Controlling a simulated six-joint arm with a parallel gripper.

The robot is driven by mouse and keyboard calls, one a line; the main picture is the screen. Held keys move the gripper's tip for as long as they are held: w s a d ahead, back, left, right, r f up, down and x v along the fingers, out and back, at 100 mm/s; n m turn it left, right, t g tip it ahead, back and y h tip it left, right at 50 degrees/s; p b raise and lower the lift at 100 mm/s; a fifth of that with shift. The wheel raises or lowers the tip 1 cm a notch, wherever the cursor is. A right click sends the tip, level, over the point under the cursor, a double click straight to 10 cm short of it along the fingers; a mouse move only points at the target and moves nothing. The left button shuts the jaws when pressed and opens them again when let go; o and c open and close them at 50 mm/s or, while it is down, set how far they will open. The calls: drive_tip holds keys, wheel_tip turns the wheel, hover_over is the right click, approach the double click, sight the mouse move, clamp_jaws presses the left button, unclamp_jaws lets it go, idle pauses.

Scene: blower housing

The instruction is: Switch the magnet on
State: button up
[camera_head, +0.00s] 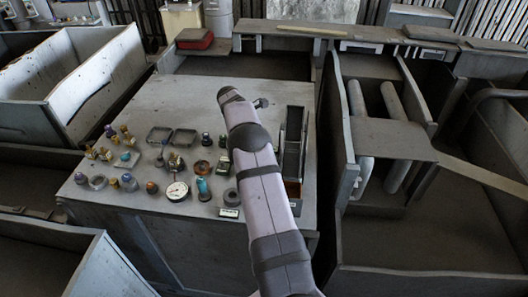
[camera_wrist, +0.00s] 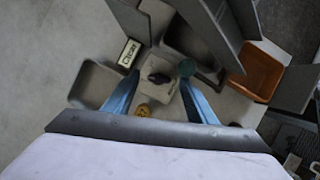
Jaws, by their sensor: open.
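A pale square block with a dark knob (camera_wrist: 158,78) on top, which looks like the switchable magnet, sits in the middle of the wrist view. My gripper (camera_wrist: 157,84) has its two blue fingers spread wide, one to the left and one to the right of the block. The fingers look apart from the knob, with nothing held; their height above it is hard to tell. In the head view my arm crosses the workbench (camera_head: 180,100), and I cannot make out the magnet or the fingers there.
In the head view, several small parts and a dial gauge (camera_head: 177,191) stand left of my arm.

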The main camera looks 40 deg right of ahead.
drive_tip(key=shift+p+x, duration=0.3)
drive_tip(key=shift+x, duration=0.8)
drive_tip(key=c, duration=1.1)
drive_tip(key=shift+w+d+m+b, duration=0.1)
drive_tip(key=shift+m+b, duration=0.2)
drive_tip(key=shift+m, duration=0.3)
drive_tip(key=shift+m+g, duration=0.4)
drive_tip(key=shift+m, duration=0.1)
drive_tip(key=shift+r+m, duration=0.1)
drive_tip(key=shift+m, duration=0.4)
drive_tip(key=shift+y, duration=0.3)
